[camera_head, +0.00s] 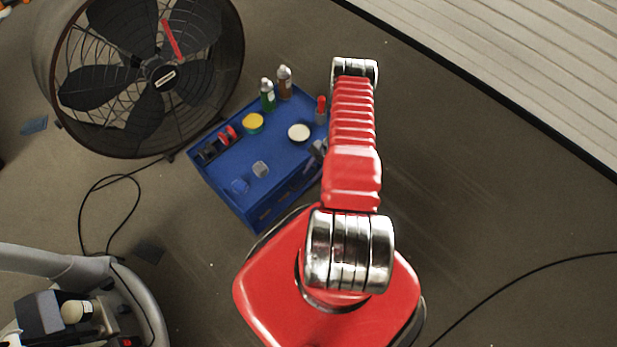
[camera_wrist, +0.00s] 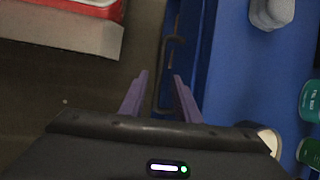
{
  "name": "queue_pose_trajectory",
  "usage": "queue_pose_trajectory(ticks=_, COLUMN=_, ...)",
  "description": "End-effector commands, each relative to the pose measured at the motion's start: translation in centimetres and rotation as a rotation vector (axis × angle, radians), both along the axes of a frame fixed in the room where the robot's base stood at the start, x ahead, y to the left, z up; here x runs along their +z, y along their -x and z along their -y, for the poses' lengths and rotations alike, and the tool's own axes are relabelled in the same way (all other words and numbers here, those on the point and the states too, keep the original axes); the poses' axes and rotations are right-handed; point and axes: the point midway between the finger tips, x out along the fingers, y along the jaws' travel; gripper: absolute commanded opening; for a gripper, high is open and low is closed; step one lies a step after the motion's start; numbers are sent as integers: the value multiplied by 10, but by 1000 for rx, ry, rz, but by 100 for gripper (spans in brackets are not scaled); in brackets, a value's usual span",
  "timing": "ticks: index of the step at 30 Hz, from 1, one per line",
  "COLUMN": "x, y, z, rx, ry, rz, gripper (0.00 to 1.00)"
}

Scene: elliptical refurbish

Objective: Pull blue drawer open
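A blue drawer cabinet (camera_head: 215,165) stands on the floor left of my red arm in the head view. In the wrist view its blue top (camera_wrist: 235,75) fills the right side. A dark bar handle (camera_wrist: 167,62) runs along the cabinet's side, by a narrow blue front (camera_wrist: 190,45). My gripper (camera_wrist: 160,75) is open, with two purple fingers pointing at the cabinet's side. The handle shows between the fingertips; I cannot tell whether they touch it. In the head view, most of the gripper is hidden behind my arm.
A green bottle (camera_head: 267,95), a brown bottle (camera_head: 285,82), a yellow-topped tin (camera_head: 253,123) and a white-lidded tin (camera_head: 299,132) stand on the cabinet. A large fan (camera_head: 150,75) is behind it at left. A grey vacuum-like machine (camera_head: 60,262) sits lower left. Floor at right is mostly clear.

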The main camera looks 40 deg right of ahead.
Motion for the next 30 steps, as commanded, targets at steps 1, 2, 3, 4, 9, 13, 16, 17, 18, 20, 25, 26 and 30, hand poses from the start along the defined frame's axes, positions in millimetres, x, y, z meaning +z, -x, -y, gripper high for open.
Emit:
queue_pose_trajectory(ticks=1, x=-6, y=-1, z=-3, rx=1, ry=-1, rz=-1, gripper=29)
queue_pose_trajectory(ticks=2, x=-9, y=-1, z=-5, rx=1, ry=-1, rz=-1, gripper=29)
queue_pose_trajectory(ticks=3, x=-13, y=-2, z=-6, rx=1, ry=-1, rz=-1, gripper=29)
queue_pose_trajectory(ticks=4, x=-16, y=-3, z=-7, rx=1, ry=-1, rz=-1, gripper=29)
queue_pose_trajectory(ticks=9, x=-26, y=-4, z=-11, rx=0, ry=0, rz=0, gripper=29)
queue_pose_trajectory(ticks=13, x=-28, y=-5, z=-12, rx=-1, ry=1, rz=1, gripper=29)
queue_pose_trajectory(ticks=16, x=-28, y=-5, z=-12, rx=-1, ry=1, rz=1, gripper=29)
queue_pose_trajectory(ticks=17, x=-28, y=-5, z=-12, rx=0, ry=0, rz=1, gripper=29)
queue_pose_trajectory(ticks=18, x=-28, y=-5, z=-12, rx=0, ry=0, rz=1, gripper=29)
queue_pose_trajectory(ticks=20, x=-28, y=-5, z=-12, rx=0, ry=0, rz=0, gripper=29)
queue_pose_trajectory(ticks=25, x=-28, y=-5, z=-12, rx=0, ry=0, rz=0, gripper=17)
queue_pose_trajectory(ticks=26, x=-28, y=-5, z=-12, rx=0, ry=0, rz=0, gripper=15)
queue_pose_trajectory(ticks=30, x=-28, y=-5, z=-12, rx=0, ry=0, rz=0, gripper=5)
